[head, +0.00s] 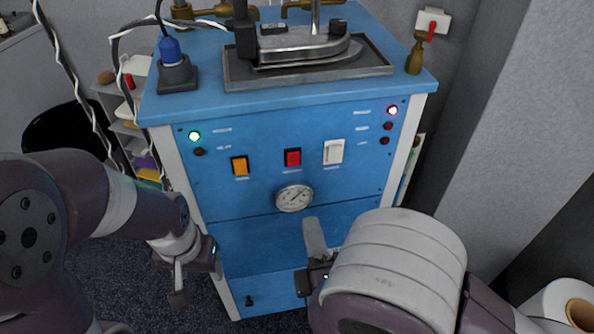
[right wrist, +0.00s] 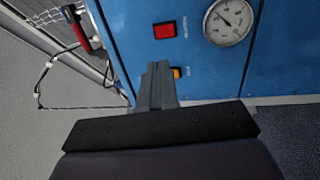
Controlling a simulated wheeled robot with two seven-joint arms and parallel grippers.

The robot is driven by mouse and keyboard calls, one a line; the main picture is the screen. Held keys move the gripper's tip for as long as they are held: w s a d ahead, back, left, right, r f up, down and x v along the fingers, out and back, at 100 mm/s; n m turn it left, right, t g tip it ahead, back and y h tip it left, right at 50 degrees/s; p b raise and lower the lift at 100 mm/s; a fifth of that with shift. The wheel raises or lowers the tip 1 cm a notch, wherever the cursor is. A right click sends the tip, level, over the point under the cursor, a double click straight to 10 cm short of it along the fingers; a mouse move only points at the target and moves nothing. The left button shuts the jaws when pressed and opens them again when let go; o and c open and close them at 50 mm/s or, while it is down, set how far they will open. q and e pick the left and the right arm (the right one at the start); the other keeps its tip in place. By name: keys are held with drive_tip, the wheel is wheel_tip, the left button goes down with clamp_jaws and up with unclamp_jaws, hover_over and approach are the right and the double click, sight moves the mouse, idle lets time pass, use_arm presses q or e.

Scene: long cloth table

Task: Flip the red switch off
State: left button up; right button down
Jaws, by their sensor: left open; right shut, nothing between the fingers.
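The red switch (head: 292,157) is on the front of the blue machine, between an orange switch (head: 240,166) and a white switch (head: 333,152). In the right wrist view the red switch (right wrist: 165,30) is in clear sight beyond my fingertips. My right gripper (head: 313,228) is shut and empty, below the round gauge (head: 294,198) and apart from the red switch in the picture. Its fingers (right wrist: 157,72) partly overlap the orange switch (right wrist: 177,72) in the right wrist view. My left gripper (head: 193,275) is open and empty at the machine's lower left.
An iron (head: 303,43) rests on a tray on the blue machine top (head: 205,104). Green (head: 194,136) and red (head: 392,110) lamps are lit on the panel. A shelf stands left behind, a grey wall (head: 480,130) right. A paper roll (head: 572,304) is at lower right.

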sight(293, 157)
drive_tip(key=x, duration=1.3)
drive_tip(key=shift+w, duration=0.35)
